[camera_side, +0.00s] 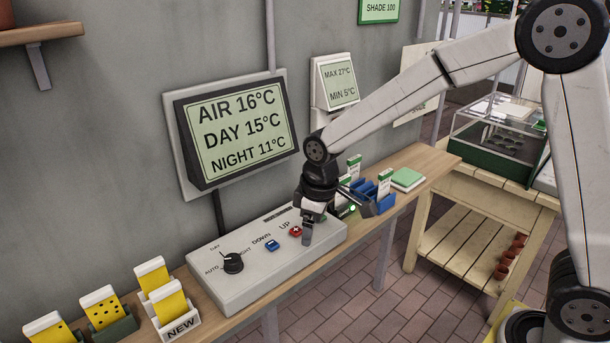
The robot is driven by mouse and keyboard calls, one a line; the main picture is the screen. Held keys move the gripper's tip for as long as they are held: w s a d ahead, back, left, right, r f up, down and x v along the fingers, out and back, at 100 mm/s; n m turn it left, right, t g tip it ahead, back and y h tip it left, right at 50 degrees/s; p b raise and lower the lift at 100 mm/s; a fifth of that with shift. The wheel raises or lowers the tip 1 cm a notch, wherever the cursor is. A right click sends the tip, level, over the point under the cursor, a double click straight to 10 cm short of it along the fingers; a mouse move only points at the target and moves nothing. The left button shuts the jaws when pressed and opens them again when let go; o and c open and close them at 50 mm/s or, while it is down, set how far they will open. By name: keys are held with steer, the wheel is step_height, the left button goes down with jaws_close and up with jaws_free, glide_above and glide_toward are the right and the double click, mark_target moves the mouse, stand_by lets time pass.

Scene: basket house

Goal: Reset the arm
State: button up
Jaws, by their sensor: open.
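My gripper (337,223) is over the right end of a pale control box (215,283), pointing down with its jaws apart and nothing seen between them. One finger hangs just right of the red UP button (295,231); the other reaches right toward the blue holders. I cannot tell whether the near finger touches the box. The blue DOWN button (272,245) and a black dial (232,263) marked AUTO, DAY and NIGHT are left of my gripper. A wall display (238,128) reads AIR 16°C, DAY 15°C, NIGHT 11°C.
Blue holders with white-green packets (385,183) and a green pad (407,178) are right of my gripper on the wooden shelf (437,161). Yellow cards in holders (176,318) stand at the front left. A smaller display (338,84) hangs above. A bench (475,195) stands right.

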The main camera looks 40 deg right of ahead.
steer(key=s+d+f+m, duration=0.1)
steer(key=s+d+m, duration=0.2)
steer(key=s, duration=0.4)
steer(key=s+d+f+m+t, duration=0.1)
steer(key=s+d+f+m, duration=0.1)
steer(key=s+d, duration=0.2)
steer(key=s, duration=0.3)
steer(key=shift+d+m, duration=0.2)
steer(key=shift+m, duration=0.2)
steer(key=shift+f, duration=0.1)
